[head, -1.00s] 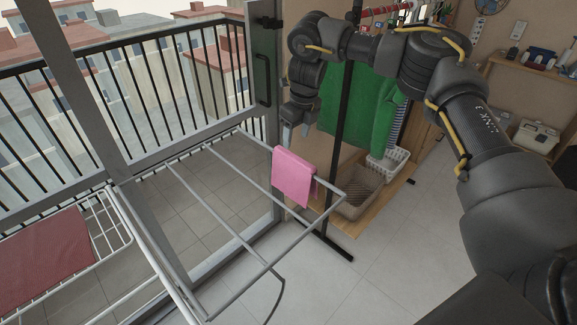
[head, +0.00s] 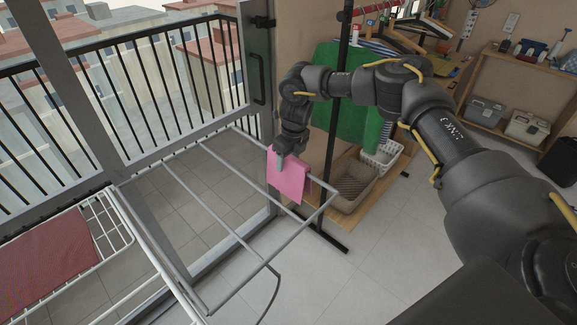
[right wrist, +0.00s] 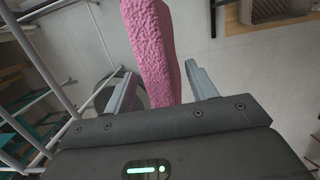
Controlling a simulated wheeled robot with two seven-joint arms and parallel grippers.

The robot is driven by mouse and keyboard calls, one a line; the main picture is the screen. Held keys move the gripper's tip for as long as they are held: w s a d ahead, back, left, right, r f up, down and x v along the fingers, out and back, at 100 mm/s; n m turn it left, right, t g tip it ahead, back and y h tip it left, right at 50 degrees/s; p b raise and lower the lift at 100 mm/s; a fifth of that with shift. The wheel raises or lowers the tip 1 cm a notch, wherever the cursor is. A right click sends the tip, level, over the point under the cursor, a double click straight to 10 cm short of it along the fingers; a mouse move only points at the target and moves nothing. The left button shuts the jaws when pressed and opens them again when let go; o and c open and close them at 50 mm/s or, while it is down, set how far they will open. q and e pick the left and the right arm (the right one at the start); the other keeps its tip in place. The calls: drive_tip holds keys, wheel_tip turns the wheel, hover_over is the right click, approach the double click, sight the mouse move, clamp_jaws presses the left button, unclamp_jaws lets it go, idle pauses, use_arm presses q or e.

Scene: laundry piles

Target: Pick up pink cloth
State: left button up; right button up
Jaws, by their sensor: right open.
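The pink cloth (head: 287,178) hangs folded over the far bar of the drying rack (head: 238,235) in the head view. My right gripper (head: 281,158) is at the cloth's upper edge, coming down from above. In the right wrist view the pink cloth (right wrist: 153,50) runs between the two open fingers of my right gripper (right wrist: 160,85), with gaps at its sides. The fingers are not closed on it. My left gripper is not in view.
A red cloth (head: 45,262) lies on the white rack at the left. A beige basket (head: 352,188) and a white basket (head: 382,158) stand on a low wooden shelf behind the rack. A black clothes-rail post (head: 336,120) rises close to the arm. A green garment (head: 340,115) hangs there.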

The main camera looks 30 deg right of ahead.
drive_tip(key=shift+f, duration=0.2)
drive_tip(key=c, duration=1.1)
wheel_tip(320, 180, up, 11)
drive_tip(key=b, duration=0.3)
drive_tip(key=shift+f, duration=0.2)
wheel_tip(320, 180, up, 8)
drive_tip(key=shift+f, duration=0.25)
